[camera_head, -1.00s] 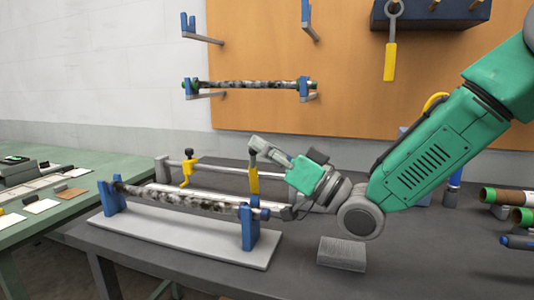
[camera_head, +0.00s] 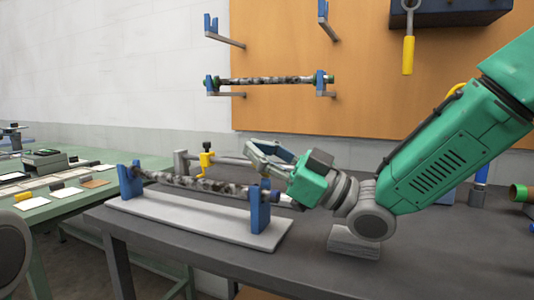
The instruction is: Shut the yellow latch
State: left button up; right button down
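A yellow latch (camera_head: 206,159) with a dark knob on top sits upright on the rail at the back of the calender press (camera_head: 190,221). My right gripper (camera_head: 254,154) is over the right end of the press, to the right of this latch and apart from it. Its fingers look spread, with a gap between them and nothing held. The gripper covers the right part of the rail, where the second yellow part seen earlier is now hidden. My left gripper is not in view.
A spotted roller (camera_head: 205,185) rests between two blue stands on the press's pale base. A grey block (camera_head: 353,242) lies on the dark table (camera_head: 315,265) below my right wrist. Another roller (camera_head: 265,80) hangs on the orange board (camera_head: 300,113).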

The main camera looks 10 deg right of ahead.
jog(key=shift+s+a+f+n+g+b, duration=0.25)
jog(key=shift+f+n+g+b, duration=0.35)
jog(key=shift+f+n, duration=0.4)
jog(key=shift+s+a+f+n+g+b, duration=0.1)
jog(key=shift+s+f+n+g+b, duration=0.15)
jog(key=shift+f+n+g+b, duration=0.7)
jog(key=shift+s+a+f+n+g+b, duration=0.25)
jog(key=shift+f+n, duration=0.35)
jog(key=shift+n, duration=0.75)
jog(key=shift+f, duration=0.1)
